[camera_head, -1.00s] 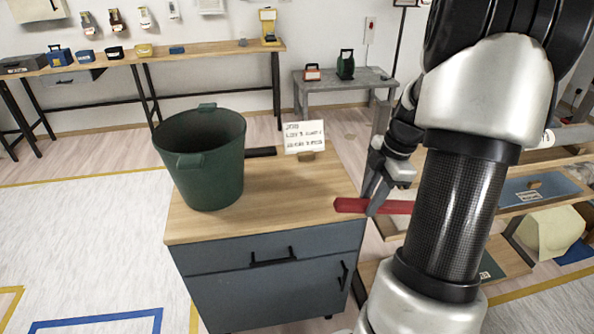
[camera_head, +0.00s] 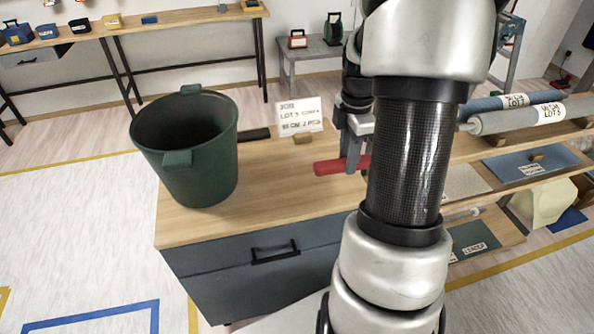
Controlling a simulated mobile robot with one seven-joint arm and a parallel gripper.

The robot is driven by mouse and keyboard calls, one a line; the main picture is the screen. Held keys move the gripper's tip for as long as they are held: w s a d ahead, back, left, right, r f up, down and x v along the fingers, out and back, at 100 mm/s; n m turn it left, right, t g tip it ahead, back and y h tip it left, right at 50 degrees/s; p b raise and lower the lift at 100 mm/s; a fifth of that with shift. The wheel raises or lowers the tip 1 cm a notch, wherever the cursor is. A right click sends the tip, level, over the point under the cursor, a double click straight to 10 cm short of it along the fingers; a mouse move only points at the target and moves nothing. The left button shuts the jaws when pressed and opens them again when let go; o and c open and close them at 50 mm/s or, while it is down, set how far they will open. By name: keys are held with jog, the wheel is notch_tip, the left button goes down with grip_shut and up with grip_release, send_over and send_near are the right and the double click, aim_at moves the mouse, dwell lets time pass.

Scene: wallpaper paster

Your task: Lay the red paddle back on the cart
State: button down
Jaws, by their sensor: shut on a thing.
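The red paddle (camera_head: 328,167) is in my gripper (camera_head: 353,165), over the right part of the cart (camera_head: 250,222). The paddle lies about level, and its right part is hidden behind my arm. My gripper points down and is shut on the paddle. I cannot tell whether the paddle touches the cart's wooden top or hangs just above it. The cart has a wooden top and a dark grey drawer front.
A green bucket (camera_head: 187,150) stands on the cart's left half. A white lettered card (camera_head: 299,118) in a wooden holder stands at the back, beside a dark bar (camera_head: 254,134). The cart's front middle is clear. Shelves with rolls (camera_head: 520,117) stand at right.

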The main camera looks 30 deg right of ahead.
jog(key=w+a, duration=1.2)
jog(key=w, duration=0.3)
jog(key=f, duration=0.2)
jog(key=f+b, duration=0.1)
jog(key=f, duration=0.1)
jog(key=f+b, duration=0.1)
jog(key=f, duration=0.1)
jog(key=shift+s+d, duration=0.15)
jog(key=shift+s, duration=0.15)
notch_tip(320, 180, down, 4)
jog(key=shift+f+b, duration=0.25)
jog(key=shift+b, duration=0.1)
jog(key=shift+w+f, duration=0.15)
jog(key=shift+f, duration=0.15)
jog(key=c, duration=1.4)
grip_release()
